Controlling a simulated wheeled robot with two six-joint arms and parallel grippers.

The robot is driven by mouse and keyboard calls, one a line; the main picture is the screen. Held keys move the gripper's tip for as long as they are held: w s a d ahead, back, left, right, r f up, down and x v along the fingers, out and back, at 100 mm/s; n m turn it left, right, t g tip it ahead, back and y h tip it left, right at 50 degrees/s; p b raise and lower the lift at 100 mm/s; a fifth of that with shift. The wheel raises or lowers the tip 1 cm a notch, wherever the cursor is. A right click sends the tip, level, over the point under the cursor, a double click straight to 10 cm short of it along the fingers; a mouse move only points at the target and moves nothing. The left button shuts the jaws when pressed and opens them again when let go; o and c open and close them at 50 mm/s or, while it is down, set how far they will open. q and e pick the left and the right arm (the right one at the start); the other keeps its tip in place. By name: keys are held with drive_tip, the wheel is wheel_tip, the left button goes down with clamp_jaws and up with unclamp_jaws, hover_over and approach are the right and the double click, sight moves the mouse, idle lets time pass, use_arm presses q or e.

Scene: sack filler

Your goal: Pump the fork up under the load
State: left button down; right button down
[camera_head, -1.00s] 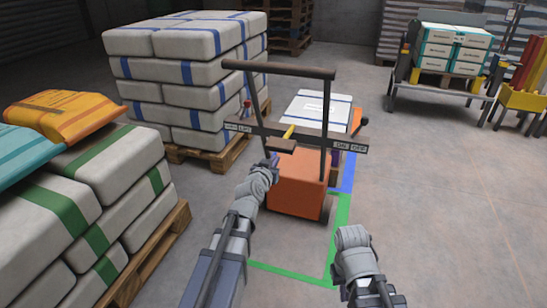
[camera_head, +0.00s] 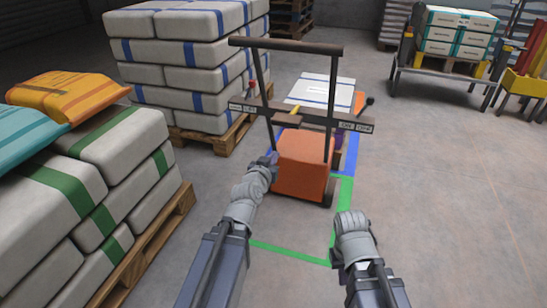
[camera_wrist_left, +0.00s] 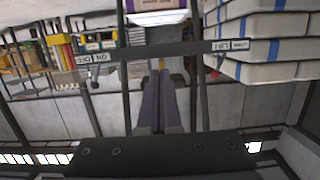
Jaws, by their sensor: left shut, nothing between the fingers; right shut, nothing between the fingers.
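The orange lift truck (camera_head: 302,178) stands ahead of me with a dark upright handle frame (camera_head: 287,46). Its crossbar carries a "LIFT" label (camera_head: 243,107) at the left and two more labels at the right. A red-knobbed lever (camera_head: 251,87) rises by the left label, and a dark-knobbed lever (camera_head: 369,101) by the right ones. A white load with blue stripes (camera_head: 320,91) sits beyond the frame. My left gripper (camera_head: 269,160) is shut and empty, below the crossbar at the orange body's left edge; contact is unclear. Its closed fingers (camera_wrist_left: 160,97) show in the left wrist view. My right gripper (camera_head: 352,222) is shut, low at right.
A pallet of blue-striped sacks (camera_head: 188,77) stands close left of the truck. Green-striped sacks (camera_head: 118,152) on a pallet fill the near left. A cart with boxes (camera_head: 455,36) stands at the back right. Green floor lines (camera_head: 295,252) lie before me; the right floor is clear.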

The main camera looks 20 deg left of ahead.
use_arm(q)
drive_tip(key=shift+r, duration=0.1)
idle(0.4)
wheel_tip(320, 180, up, 14)
drive_tip(key=w+p, duration=0.2)
drive_tip(key=p, duration=1.2)
drive_tip(key=shift+w+p, duration=0.3)
drive_tip(key=shift+p, duration=0.1)
drive_tip(key=b, duration=0.3)
hover_over(285, 117)
drive_tip(key=f+v, duration=0.1)
drive_tip(key=v, duration=0.2)
wheel_tip(285, 117, down, 2)
drive_tip(key=f+b, duration=0.2)
drive_tip(key=f, duration=0.1)
drive_tip(key=shift+d+f+b, duration=0.2)
drive_tip(key=shift+d+b, duration=0.15)
drive_tip(key=shift+b, duration=0.05)
drive_tip(key=shift+f+b, duration=0.4)
drive_tip(key=shift+f, duration=0.1)
